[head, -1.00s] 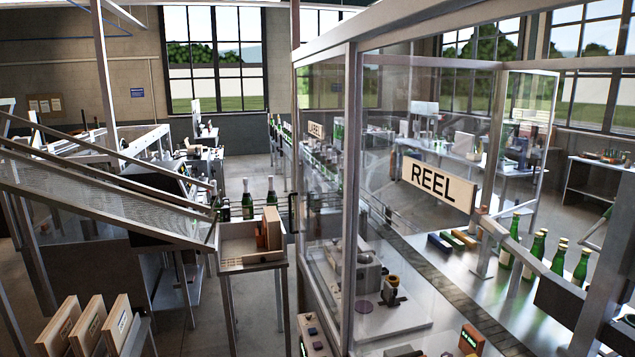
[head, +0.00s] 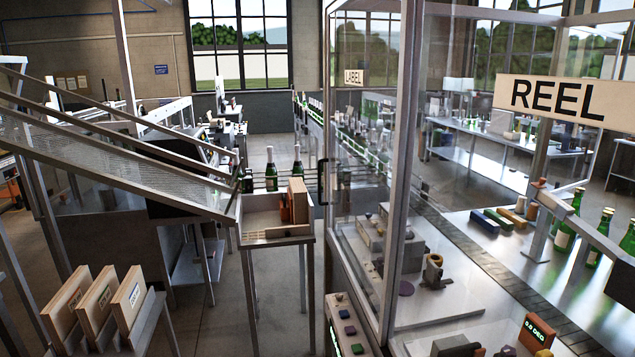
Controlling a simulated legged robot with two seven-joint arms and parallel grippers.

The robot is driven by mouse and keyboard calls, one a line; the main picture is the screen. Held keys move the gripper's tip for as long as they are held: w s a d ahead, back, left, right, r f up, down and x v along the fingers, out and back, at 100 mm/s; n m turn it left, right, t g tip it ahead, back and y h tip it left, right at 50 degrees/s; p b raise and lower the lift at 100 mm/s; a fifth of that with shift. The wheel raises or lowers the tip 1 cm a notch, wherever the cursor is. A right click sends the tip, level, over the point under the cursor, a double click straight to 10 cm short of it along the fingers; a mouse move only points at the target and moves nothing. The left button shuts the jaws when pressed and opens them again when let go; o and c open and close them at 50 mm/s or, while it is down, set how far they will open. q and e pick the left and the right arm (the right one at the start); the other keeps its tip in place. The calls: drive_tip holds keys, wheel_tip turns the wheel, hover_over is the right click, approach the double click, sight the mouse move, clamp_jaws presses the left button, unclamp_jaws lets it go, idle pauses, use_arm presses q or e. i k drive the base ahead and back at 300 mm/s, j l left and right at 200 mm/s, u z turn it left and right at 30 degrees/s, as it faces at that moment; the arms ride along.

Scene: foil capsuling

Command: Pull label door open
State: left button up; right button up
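A dark upright handle (head: 323,181) stands at the enclosure's left edge, beside a glass panel (head: 358,150). The panel looks in line with the enclosure's side, but I cannot tell for sure whether it is fully shut. A larger sign reading REEL (head: 549,99) is at the right, nearer to me. Neither of my grippers is in view, and nothing is seen touching the handle or the glass.
A tray stand (head: 276,236) with a wooden block stands just left of the handle, bottles behind it. A button panel (head: 347,325) is low in front. Floor shows between rack and stand.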

sight(356, 77)
drive_tip(key=i+j+z, duration=0.1)
drive_tip(key=i+j, duration=0.75)
drive_tip(key=i, duration=0.2)
drive_tip(key=i+j, duration=0.9)
drive_tip(key=i+l+z, duration=0.05)
drive_tip(key=i, duration=0.1)
